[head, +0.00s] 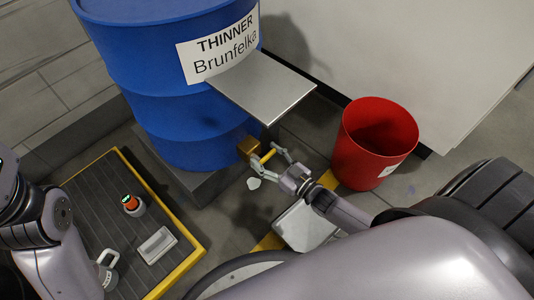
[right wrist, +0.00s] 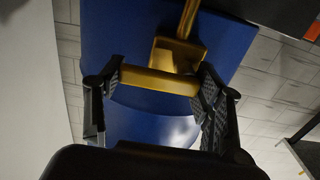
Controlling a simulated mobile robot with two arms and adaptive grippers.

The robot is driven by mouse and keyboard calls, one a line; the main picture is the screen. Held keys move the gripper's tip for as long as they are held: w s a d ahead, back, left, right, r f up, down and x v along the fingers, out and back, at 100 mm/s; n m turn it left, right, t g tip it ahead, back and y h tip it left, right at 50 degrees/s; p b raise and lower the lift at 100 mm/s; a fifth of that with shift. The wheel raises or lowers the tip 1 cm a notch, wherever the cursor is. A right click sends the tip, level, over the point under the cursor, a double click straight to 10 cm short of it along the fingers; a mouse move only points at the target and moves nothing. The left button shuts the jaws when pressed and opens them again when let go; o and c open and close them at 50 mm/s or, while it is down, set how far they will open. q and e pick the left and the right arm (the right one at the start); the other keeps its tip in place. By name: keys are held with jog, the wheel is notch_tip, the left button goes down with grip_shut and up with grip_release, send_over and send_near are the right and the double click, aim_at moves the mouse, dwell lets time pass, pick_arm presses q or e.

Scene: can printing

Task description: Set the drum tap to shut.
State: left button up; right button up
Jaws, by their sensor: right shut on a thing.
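The blue drum (head: 180,110), labelled "THINNER Brunfelka", stands on a dark plinth. Its brass tap (head: 249,149) sticks out low on the side facing me, with a yellow bar handle (head: 267,156). My right gripper (head: 270,157) is at the tap, shut on the handle. In the right wrist view the handle (right wrist: 158,80) lies crosswise between the two fingers of my right gripper (right wrist: 161,82), just in front of the tap body (right wrist: 177,53). My left arm shows at the left edge of the head view, but its gripper is not visible.
A metal shelf plate (head: 265,88) juts out above the tap. A red bin (head: 352,150) stands close to the right. A ribbed platform (head: 100,200) holds a mug, an orange-topped item and a pale block.

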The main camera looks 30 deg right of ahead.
jog(key=shift+d, duration=0.1)
jog(key=o, duration=1.1)
jog(key=shift+s, duration=0.1)
jog(key=v, duration=1.1)
jog(key=shift+s+d, duration=0.1)
jog(key=shift+s, duration=0.3)
